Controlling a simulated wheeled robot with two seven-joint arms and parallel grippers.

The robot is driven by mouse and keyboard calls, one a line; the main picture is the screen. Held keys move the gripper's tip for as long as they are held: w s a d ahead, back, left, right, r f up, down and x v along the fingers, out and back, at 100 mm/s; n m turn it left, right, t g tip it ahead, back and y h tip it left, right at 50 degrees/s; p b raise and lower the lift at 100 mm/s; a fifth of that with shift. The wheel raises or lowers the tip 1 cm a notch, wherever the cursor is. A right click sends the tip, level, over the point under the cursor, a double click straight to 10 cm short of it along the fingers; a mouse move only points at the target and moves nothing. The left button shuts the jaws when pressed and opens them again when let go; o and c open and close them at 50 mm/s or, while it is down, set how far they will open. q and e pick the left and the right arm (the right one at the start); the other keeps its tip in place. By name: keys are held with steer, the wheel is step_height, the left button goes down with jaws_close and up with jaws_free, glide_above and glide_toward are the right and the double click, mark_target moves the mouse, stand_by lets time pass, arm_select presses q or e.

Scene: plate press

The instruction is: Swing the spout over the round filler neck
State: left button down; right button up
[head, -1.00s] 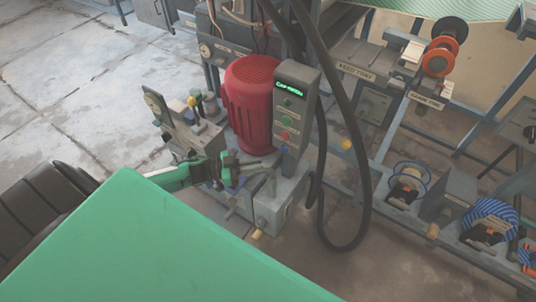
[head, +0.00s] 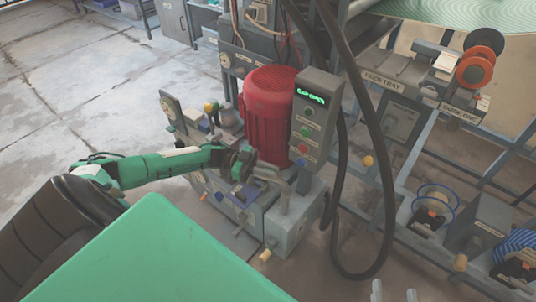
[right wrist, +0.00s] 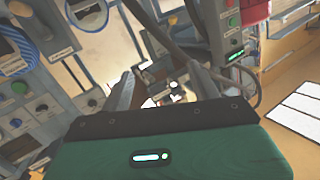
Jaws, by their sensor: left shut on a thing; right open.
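My left gripper (head: 241,160) reaches in from the left and is shut on the free end of the grey spout (head: 270,175), beside the red motor. The spout runs right from the dark fingers to an upright grey post (head: 286,196). The fingers hide its tip. I cannot pick out the round filler neck for certain; the area under the gripper is partly covered. My right gripper (right wrist: 165,75) is open and empty in the right wrist view. Two grey tips, apparently its fingers, show at the bottom edge of the head view (head: 394,293).
The red motor (head: 268,108) stands behind the spout. A control box (head: 315,115) beside it shows green text that looks like "CAP OPEN". A thick black hose (head: 383,200) hangs to the right. A feed tray (head: 384,82) and frame lie farther right. Open floor is at left.

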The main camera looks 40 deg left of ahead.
arm_select(q)
steer(key=shift+w+f+m+g+b, duration=0.1)
steer(key=shift+w+m+g+b, duration=0.1)
steer(key=shift+m+g+b, duration=0.35)
steer(key=shift+a, duration=0.1)
arm_select(e)
step_height(320, 180, up, 7)
steer(key=w+d+t, duration=0.1)
steer(key=w+t, duration=0.1)
steer(key=t, duration=0.2)
steer(key=shift+w+d+f, duration=0.15)
steer(key=shift+w+d, duration=0.15)
steer(key=shift+d, duration=0.1)
arm_select(q)
steer(key=c, duration=1.4)
jaws_free()
steer(key=shift+c, duration=0.2)
